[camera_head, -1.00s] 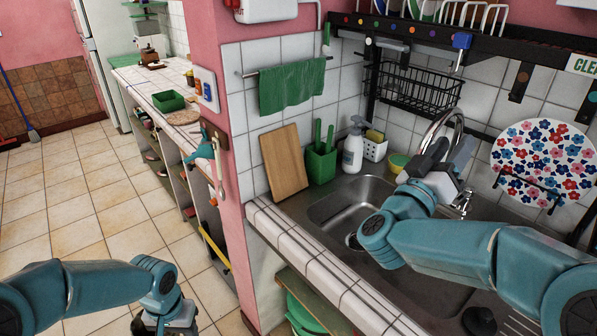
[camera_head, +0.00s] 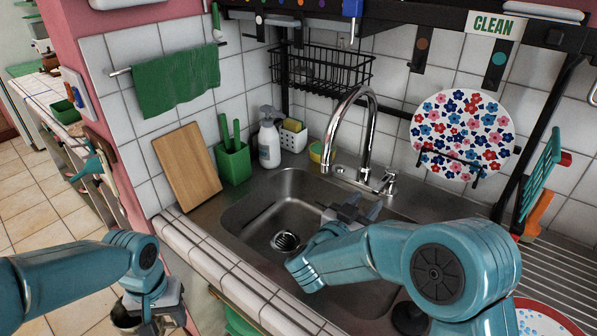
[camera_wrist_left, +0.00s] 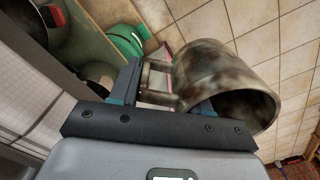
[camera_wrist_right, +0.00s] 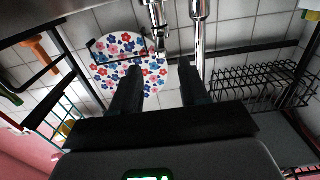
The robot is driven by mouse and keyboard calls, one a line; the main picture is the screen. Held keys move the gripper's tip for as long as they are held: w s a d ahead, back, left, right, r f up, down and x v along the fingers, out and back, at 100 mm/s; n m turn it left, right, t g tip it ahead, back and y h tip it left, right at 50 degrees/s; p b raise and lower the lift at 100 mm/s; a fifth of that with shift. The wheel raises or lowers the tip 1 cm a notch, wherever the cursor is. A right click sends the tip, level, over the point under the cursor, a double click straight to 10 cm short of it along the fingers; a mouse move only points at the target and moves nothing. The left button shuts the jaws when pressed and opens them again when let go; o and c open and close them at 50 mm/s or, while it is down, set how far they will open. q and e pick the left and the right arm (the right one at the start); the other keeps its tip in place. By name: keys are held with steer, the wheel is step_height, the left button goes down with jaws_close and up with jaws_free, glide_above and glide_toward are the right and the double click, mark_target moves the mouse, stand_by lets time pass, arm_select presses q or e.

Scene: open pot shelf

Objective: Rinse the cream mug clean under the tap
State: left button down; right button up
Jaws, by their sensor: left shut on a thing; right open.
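The cream mug (camera_wrist_left: 225,85) is in the left wrist view, with brown stains over its wall. My left gripper (camera_wrist_left: 160,85) is shut on its handle, and the mug hangs over the floor tiles. In the head view the left gripper (camera_head: 160,318) is at the bottom edge, outside the counter front, and the mug (camera_head: 127,316) shows partly. The tap (camera_head: 368,130) arches over the sink (camera_head: 270,205). My right gripper (camera_head: 365,208) is open and empty over the sink, below the spout. In the right wrist view its fingers (camera_wrist_right: 160,85) point toward the tap (camera_wrist_right: 198,40).
A green holder (camera_head: 233,163), a spray bottle (camera_head: 269,142) and a cutting board (camera_head: 187,165) stand behind the sink at left. The tiled counter edge (camera_head: 215,262) lies between the left gripper and the sink.

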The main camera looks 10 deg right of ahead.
mark_target(389, 174)
arm_select(q)
steer(key=shift+s+a+r+p, duration=0.15)
steer(key=shift+a+r+p, duration=0.2)
steer(key=shift+r+p, duration=0.25)
arm_select(e)
steer(key=x, duration=0.9)
steer(key=shift+w+d+r, duration=0.1)
steer(key=shift+w+d, duration=0.1)
steer(key=shift+w, duration=0.15)
arm_select(q)
steer(key=shift+d, duration=0.1)
arm_select(e)
steer(key=shift+w+d, duration=0.2)
steer(key=shift+d, duration=0.1)
